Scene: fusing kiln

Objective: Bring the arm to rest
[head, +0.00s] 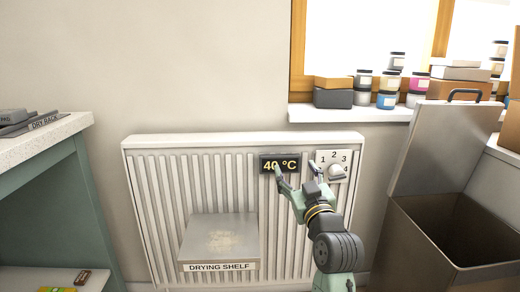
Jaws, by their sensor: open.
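My gripper (298,176) is open and empty, with its fingers pointing up in front of the white radiator (150,190). I cannot tell whether the fingers touch the radiator, display or plate. My arm reaches in from the bottom right.
A metal drying shelf (220,235) juts from the radiator at lower left. An open metal bin (430,235) with a raised lid (440,145) stands close on the right. A green workbench (50,165) is at left. Jars and boxes crowd the windowsill (345,113).

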